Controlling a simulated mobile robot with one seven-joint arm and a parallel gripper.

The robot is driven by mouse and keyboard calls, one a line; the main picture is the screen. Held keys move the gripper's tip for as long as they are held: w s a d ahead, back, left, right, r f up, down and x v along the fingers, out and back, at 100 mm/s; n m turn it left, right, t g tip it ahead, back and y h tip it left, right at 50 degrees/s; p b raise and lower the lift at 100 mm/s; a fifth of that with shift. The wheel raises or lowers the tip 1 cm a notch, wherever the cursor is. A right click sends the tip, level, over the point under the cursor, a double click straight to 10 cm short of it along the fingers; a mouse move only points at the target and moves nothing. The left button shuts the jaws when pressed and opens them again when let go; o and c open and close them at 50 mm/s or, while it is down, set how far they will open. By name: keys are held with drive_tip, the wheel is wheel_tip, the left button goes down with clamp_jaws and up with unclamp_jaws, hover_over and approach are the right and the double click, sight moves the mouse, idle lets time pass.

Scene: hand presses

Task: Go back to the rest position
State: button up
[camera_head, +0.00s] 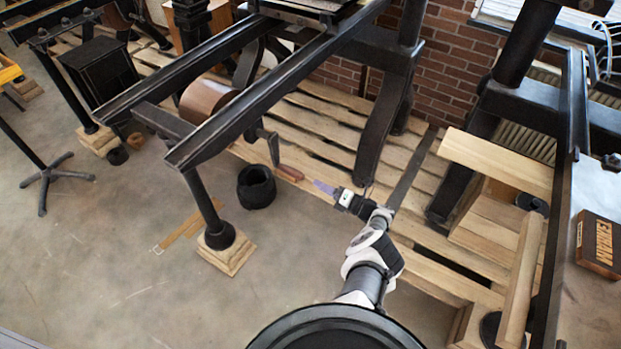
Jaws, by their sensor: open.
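My arm reaches from the bottom middle of the head view up toward the wooden slats. My gripper (328,189) is at its end, small in the picture, near the middle. A purple patch shows at its tip. The fingers are open, and I see nothing held between them. A wooden handle (291,173) of the press lies just left of the gripper, apart from it.
A black press frame (250,95) stands left, with a copper-coloured drum (207,100) beneath. A black round container (257,186) sits on the floor. Wooden boxes (497,160) and another press are right. Concrete floor (110,250) is clear at lower left.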

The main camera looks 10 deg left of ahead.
drive_tip(key=shift+s+d, duration=0.2)
drive_tip(key=shift+d, duration=0.45)
